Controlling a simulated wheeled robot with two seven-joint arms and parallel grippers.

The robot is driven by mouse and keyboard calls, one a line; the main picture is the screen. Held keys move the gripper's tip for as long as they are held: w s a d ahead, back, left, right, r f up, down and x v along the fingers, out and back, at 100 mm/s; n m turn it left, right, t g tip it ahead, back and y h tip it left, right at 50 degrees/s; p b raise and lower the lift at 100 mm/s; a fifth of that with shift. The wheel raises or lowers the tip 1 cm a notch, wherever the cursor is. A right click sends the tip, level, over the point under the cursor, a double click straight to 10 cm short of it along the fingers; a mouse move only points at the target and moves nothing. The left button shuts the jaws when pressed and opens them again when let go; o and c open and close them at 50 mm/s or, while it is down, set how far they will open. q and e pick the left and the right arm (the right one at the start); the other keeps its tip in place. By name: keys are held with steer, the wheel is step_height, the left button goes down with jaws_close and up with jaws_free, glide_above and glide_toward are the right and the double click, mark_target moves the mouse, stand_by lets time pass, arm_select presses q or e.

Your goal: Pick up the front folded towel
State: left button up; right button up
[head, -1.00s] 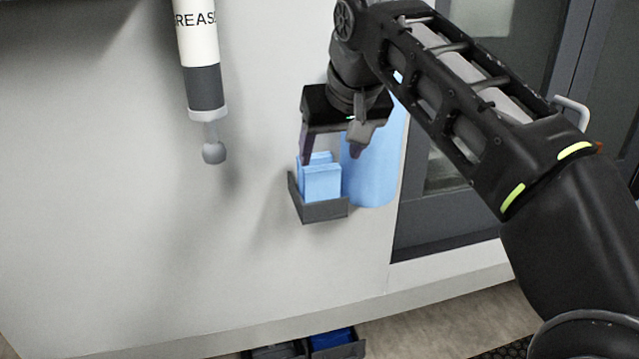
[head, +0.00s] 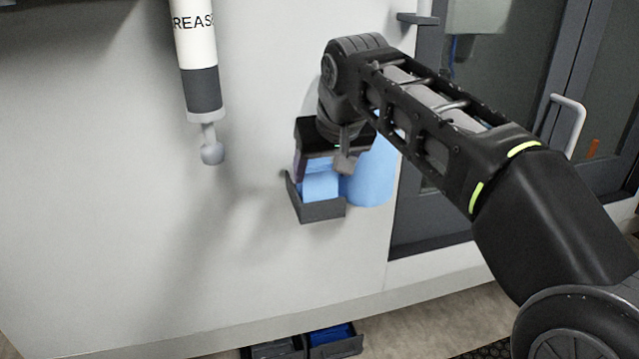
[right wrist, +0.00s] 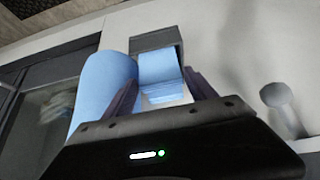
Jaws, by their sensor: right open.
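Light blue folded towels stand in a small dark grey bin (head: 322,212) on the pale wall. The front folded towel (head: 320,188) shows below my right gripper (head: 322,172), which hides its upper part. The back towel is mostly hidden. My right gripper is open, with its fingers down at the towels' upper part, one on each side. In the right wrist view the blue towels (right wrist: 158,68) appear between the two spread fingers (right wrist: 160,80), and the bin (right wrist: 154,41) lies beyond. I cannot tell whether the fingers touch the towel. My left gripper is not in view.
A blue roll (head: 370,180) stands close to the right of the bin, near the right finger. A grease tube (head: 196,60) hangs at the left. A dark-framed door with a handle (head: 565,122) is at the right. Bins (head: 333,343) sit low down at the bottom.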

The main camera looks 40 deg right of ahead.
steer(key=shift+x, duration=0.9)
steer(key=c, duration=1)
steer(key=shift+o, duration=0.2)
steer(key=shift+r, duration=0.1)
